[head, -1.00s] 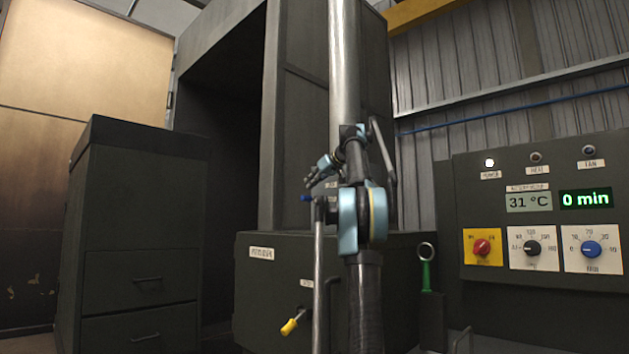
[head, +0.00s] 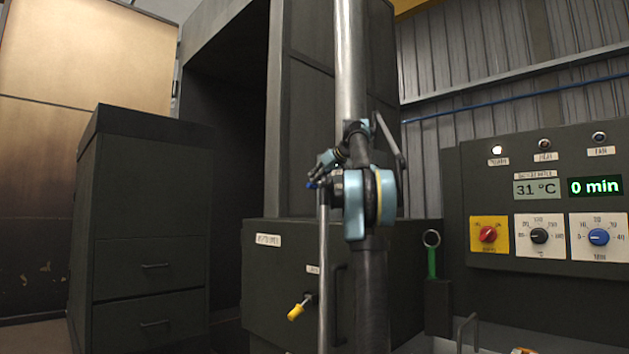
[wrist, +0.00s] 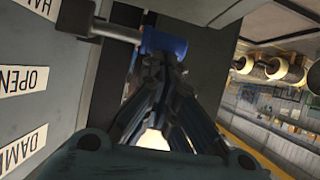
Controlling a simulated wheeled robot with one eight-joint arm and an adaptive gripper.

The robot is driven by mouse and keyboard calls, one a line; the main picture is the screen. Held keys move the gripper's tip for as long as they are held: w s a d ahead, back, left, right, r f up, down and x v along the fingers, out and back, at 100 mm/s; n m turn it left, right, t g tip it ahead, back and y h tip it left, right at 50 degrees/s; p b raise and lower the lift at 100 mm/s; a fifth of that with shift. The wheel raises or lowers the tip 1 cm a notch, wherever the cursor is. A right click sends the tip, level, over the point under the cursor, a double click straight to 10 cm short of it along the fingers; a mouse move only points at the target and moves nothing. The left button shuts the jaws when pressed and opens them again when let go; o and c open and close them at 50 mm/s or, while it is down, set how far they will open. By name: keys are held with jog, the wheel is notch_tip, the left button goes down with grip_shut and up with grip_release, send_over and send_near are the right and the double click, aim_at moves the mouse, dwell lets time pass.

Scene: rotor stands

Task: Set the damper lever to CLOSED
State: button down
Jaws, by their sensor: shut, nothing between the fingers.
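The damper lever shows in the wrist view as a metal rod ending in a blue grip (wrist: 163,42), beside labels on a grey panel. The labels read OPEN (wrist: 22,80), DAMP... and HA..., both cut off. No CLOSED label shows. In the head view a small blue spot (head: 310,185) shows beside my arm; the rest of the lever is hidden. My gripper (wrist: 157,65) is shut and empty, with its fingertips right at the blue grip. I cannot tell whether they touch it. In the head view my gripper (head: 324,163) is mostly hidden by my arm.
A yellow-handled lever (head: 300,306) sticks out of the dark lower housing (head: 265,275). A control panel (head: 490,205) with knobs and displays stands at the right. A dark drawer cabinet (head: 150,220) stands at the left. A green-handled tool (head: 432,258) stands beside the housing.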

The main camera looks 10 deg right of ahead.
jog(key=shift+a+f, duration=0.1)
jog(key=shift+f, duration=0.15)
jog(key=shift+s+a+f+n+t+h, duration=0.15)
jog(key=shift+f+n+t+h, duration=0.45)
jog(key=shift+f+n, duration=0.4)
jog(key=shift+s+a+f+n+t+h, duration=0.15)
jog(key=shift+f+n+t+h, duration=0.55)
jog(key=shift+f, duration=0.5)
send_near(313, 187)
jog(key=s+r, duration=0.3)
jog(key=r, duration=0.1)
jog(key=shift+s+a+f, duration=0.1)
jog(key=shift+a+f, duration=0.15)
jog(key=shift+s, duration=0.1)
